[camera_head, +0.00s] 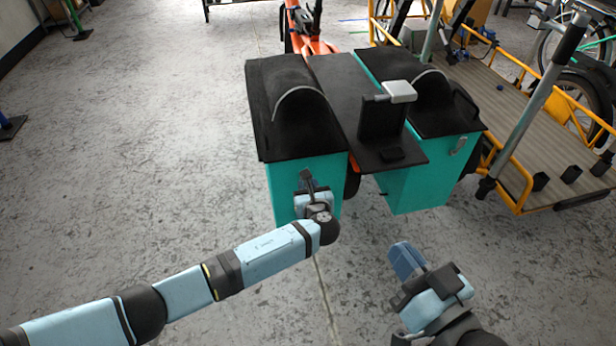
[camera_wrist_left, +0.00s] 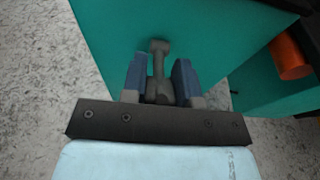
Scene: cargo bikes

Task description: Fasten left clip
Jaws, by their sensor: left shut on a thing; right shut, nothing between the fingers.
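The left teal box (camera_head: 296,186) with a black lid (camera_head: 275,88) hangs on the left side of the cargo bike. My left gripper (camera_head: 307,182) is at the front face of this box. In the left wrist view, its blue fingers (camera_wrist_left: 160,82) are shut on the grey left clip (camera_wrist_left: 158,58), whose top end lies against the teal face. Whether the clip is hooked to the lid cannot be told. My right gripper (camera_head: 407,262) is shut and empty, low in front of the right teal box (camera_head: 425,185), apart from it.
The right box carries a grey clip (camera_head: 459,145) on its front. A black rack (camera_head: 375,148) with a white-topped upright (camera_head: 399,91) sits between the lids. A yellow-railed cargo platform (camera_head: 560,150) stands at right.

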